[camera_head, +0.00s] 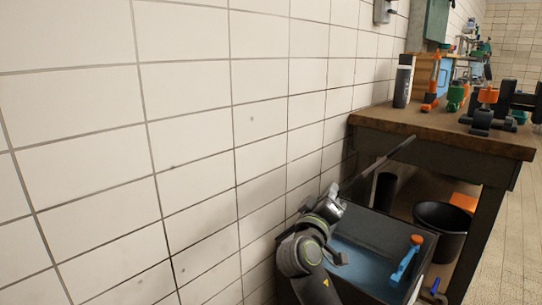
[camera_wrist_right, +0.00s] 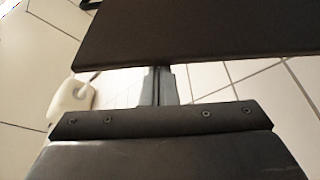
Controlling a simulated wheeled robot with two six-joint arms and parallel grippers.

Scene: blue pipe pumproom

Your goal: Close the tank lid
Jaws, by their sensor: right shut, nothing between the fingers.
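The tank (camera_head: 362,226) is an open dark box low in the head view, with a blue inside. A thin dark panel (camera_head: 378,165), which looks like its raised lid seen nearly edge-on, slants up to the right above it. My right gripper (camera_head: 334,190) is beside the panel's lower left end, above the tank's left side. In the right wrist view the closed, empty fingers (camera_wrist_right: 157,73) point at the edge of a broad dark panel (camera_wrist_right: 200,30), likely the lid. I cannot tell whether they touch it. My left gripper is out of view.
A workbench (camera_head: 440,131) with a bottle (camera_head: 403,82) and several fittings stands at the right. A black bin (camera_head: 442,228) is below it. A blue and orange tool (camera_head: 405,258) is at the tank's right. A tiled wall (camera_head: 190,130) closes off the left.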

